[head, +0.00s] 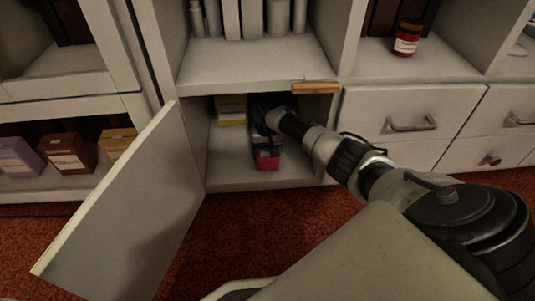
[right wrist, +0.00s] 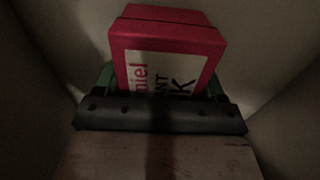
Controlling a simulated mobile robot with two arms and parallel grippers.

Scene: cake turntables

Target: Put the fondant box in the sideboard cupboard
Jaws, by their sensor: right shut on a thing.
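The fondant box, a red-pink box (head: 267,161) with a pale label, is inside the open sideboard cupboard (head: 225,170), near its front. It also shows large in the right wrist view (right wrist: 168,42), with part of its lettering visible. My right gripper (head: 266,138) reaches into the cupboard from the right and is shut on the box, its fingers on either side. Whether the box touches the cupboard floor I cannot tell. The cupboard door (head: 130,205) stands wide open to the left. My left gripper is not in view.
A yellow box (head: 231,110) stands at the back left inside the cupboard. A wooden piece (head: 315,88) sits at the opening's upper right edge. Drawers (head: 395,125) are to the right. Several boxes, including a purple one (head: 18,155), stand on the left shelf.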

